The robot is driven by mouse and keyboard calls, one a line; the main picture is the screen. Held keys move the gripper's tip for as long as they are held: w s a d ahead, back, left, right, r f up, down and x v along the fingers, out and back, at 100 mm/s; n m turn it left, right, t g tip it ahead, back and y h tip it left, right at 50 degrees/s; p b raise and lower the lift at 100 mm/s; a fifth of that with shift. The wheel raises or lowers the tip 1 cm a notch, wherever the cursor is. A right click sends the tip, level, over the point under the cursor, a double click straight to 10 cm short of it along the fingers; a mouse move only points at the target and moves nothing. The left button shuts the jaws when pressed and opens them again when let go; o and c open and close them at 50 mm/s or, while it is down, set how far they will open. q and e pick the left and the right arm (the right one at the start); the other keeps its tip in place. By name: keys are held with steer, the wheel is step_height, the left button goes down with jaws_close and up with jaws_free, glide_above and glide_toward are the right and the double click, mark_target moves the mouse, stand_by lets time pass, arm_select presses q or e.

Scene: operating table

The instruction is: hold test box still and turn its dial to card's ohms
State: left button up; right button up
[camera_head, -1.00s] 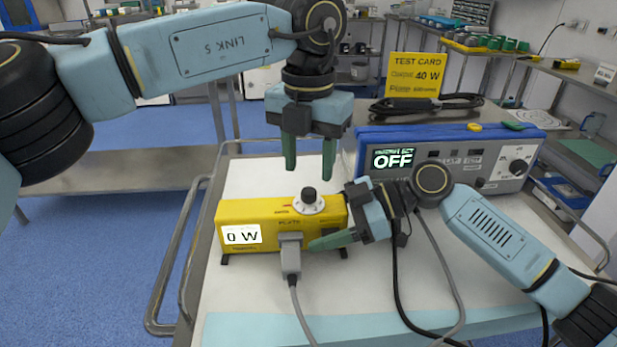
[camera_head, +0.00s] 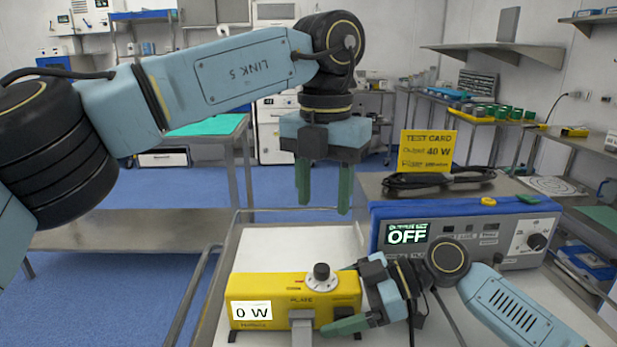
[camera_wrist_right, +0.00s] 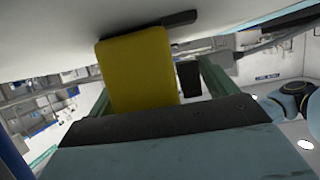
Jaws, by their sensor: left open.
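The yellow test box (camera_head: 270,290) stands on the cart, its display (camera_head: 251,312) reading 0 W. Its dial (camera_head: 321,278), a black knob on a white disc, is on top. My left gripper (camera_head: 324,208) is open and empty, pointing down above and apart from the dial.
A grey plug (camera_head: 302,318) sits in the box's front. The white cart top (camera_head: 300,240) behind the box is clear.

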steer(key=shift+o, duration=0.7)
